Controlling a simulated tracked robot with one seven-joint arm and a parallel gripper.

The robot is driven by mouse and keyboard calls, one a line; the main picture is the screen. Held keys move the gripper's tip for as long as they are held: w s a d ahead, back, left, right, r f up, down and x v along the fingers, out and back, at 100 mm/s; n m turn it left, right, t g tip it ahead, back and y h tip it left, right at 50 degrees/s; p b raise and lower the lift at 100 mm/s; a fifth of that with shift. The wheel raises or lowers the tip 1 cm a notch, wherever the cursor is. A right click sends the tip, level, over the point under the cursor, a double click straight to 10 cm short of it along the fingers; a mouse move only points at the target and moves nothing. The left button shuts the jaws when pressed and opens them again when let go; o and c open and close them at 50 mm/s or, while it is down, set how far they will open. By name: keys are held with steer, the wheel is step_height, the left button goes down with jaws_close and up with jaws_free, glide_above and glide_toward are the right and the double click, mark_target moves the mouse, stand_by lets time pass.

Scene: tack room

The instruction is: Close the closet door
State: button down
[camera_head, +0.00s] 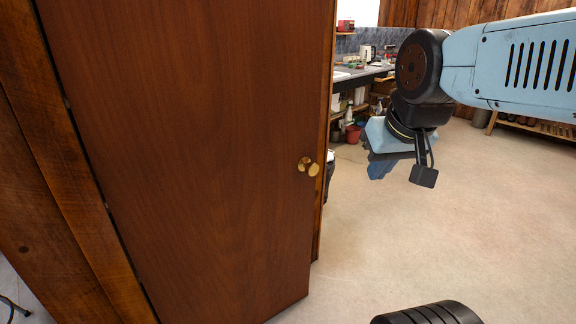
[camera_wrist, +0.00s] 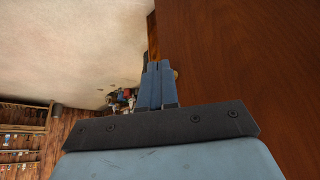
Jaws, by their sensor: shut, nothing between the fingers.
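The closet door (camera_head: 190,150) is a tall brown wooden panel filling the left half of the head view. Its hinges show on the left side, and a brass knob (camera_head: 308,167) sits near its right edge. The door seems to stand ajar, with its lower free corner in front of the wood strip behind it; the gap's size is unclear. My gripper (camera_head: 379,170) is right of the knob in the picture, fingers together and empty. In the wrist view my gripper (camera_wrist: 156,80) overlaps the left edge of the door (camera_wrist: 240,70), mostly hiding the knob; contact cannot be told.
A wooden frame (camera_head: 60,180) stands left of the door. A counter (camera_head: 362,74) with kitchen things and shelves is at the back, with a red bucket (camera_head: 354,134) below. Open pale floor (camera_head: 470,220) lies to the right. A slatted rack (camera_head: 535,125) is at the far right.

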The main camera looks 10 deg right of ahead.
steer(key=shift+d, duration=0.1)
steer(key=w+d+f+n+t+h, duration=0.1)
steer(key=w+f, duration=0.1)
steer(key=w, duration=0.5)
steer(key=w+d+f+t+h, duration=0.1)
steer(key=w+d+f, duration=0.1)
steer(key=w, duration=0.6)
steer(key=n+t+y, duration=0.5)
steer(key=t+y, duration=0.2)
steer(key=y, duration=0.1)
glide_toward(293, 165)
steer(key=s+d, duration=0.3)
steer(key=s, duration=0.2)
steer(key=shift+f+t+y, duration=0.8)
steer(key=shift+f+y, duration=0.1)
steer(key=shift+f, duration=0.1)
steer(key=shift+m, duration=0.4)
steer(key=x, duration=1.3)
steer(key=shift+w+a, duration=0.2)
steer(key=shift+w, duration=0.1)
